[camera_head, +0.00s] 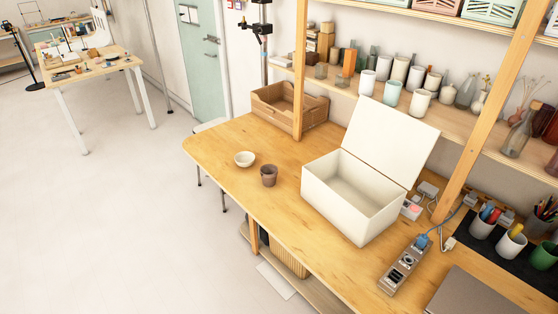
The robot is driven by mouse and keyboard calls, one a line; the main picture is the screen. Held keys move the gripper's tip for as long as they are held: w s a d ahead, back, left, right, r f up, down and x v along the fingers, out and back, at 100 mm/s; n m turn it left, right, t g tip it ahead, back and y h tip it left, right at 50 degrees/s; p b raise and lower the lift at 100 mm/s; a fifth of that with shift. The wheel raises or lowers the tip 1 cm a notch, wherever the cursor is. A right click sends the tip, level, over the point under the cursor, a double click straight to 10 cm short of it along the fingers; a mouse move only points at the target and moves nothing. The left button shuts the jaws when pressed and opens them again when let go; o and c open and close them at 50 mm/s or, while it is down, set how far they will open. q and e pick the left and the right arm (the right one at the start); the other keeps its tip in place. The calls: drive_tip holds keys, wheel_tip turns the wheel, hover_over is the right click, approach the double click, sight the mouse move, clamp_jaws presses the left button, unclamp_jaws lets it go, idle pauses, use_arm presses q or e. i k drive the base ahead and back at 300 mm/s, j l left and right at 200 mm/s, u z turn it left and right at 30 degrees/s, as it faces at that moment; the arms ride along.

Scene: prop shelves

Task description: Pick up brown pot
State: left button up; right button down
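A small brown pot (269,177) stands upright on the wooden table (222,150), left of the middle of the picture. A white bowl (245,159) sits just to its left and a little farther back, apart from it. A white box (344,212) with its lid raised stands to the right of the pot and looks empty. Neither of my grippers is in view.
A wooden crate (265,114) sits at the table's back left. A power strip (404,266), cables and pen cups (510,245) fill the right side. Shelf posts (484,120) rise behind the box.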

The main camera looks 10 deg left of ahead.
sight(269, 173)
drive_tip(key=j+z, duration=0.15)
drive_tip(key=z, duration=0.3)
drive_tip(key=i+j+z, duration=0.1)
drive_tip(key=j+z, duration=0.15)
drive_tip(key=z, duration=0.25)
drive_tip(key=j+z, duration=0.25)
drive_tip(key=j, duration=0.5)
drive_tip(key=j+z, duration=0.25)
drive_tip(key=j, duration=0.55)
drive_tip(key=k+j+z, duration=0.25)
drive_tip(key=j, duration=0.5)
drive_tip(key=i, duration=0.1)
